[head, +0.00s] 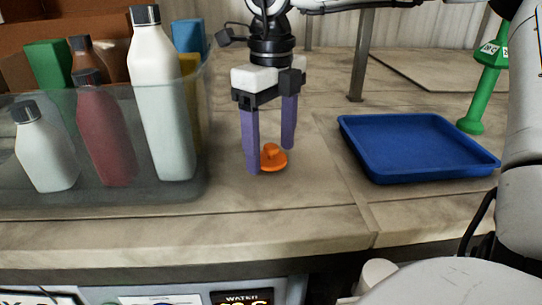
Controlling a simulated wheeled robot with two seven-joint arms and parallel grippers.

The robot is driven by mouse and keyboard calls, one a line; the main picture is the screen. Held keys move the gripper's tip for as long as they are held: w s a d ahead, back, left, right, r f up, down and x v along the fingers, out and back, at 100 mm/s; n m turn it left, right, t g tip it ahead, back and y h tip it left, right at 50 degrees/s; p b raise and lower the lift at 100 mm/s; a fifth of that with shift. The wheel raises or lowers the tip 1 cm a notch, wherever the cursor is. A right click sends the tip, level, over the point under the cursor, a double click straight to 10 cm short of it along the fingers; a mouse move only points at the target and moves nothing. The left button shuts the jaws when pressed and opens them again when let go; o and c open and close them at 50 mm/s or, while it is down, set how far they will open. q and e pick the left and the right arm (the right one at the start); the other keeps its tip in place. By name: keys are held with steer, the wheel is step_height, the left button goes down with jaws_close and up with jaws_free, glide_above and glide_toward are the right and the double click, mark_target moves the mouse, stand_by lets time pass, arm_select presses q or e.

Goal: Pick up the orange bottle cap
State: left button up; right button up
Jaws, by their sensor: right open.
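The orange bottle cap (274,158) lies on the worktop between the bin and the blue tray. It has a wide round base and a raised knob on top. My right gripper (270,160) points straight down over it, with its two purple fingers apart. One finger is at the cap's near left side and the other is behind it to the right. Nothing is held between the fingers, and I cannot tell whether either finger touches the cap. My left gripper is not in view.
A clear bin (196,187) with several bottles and boxes stands close on the left. A blue tray (412,178) lies to the right, seemingly empty. A green tool-like object (483,92) stands behind it. A metal post (361,55) rises at the back. The worktop's front edge is near.

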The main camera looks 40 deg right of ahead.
steer(key=shift+f, duration=0.3)
steer(key=c, duration=1.2)
steer(key=shift+r, duration=0.1)
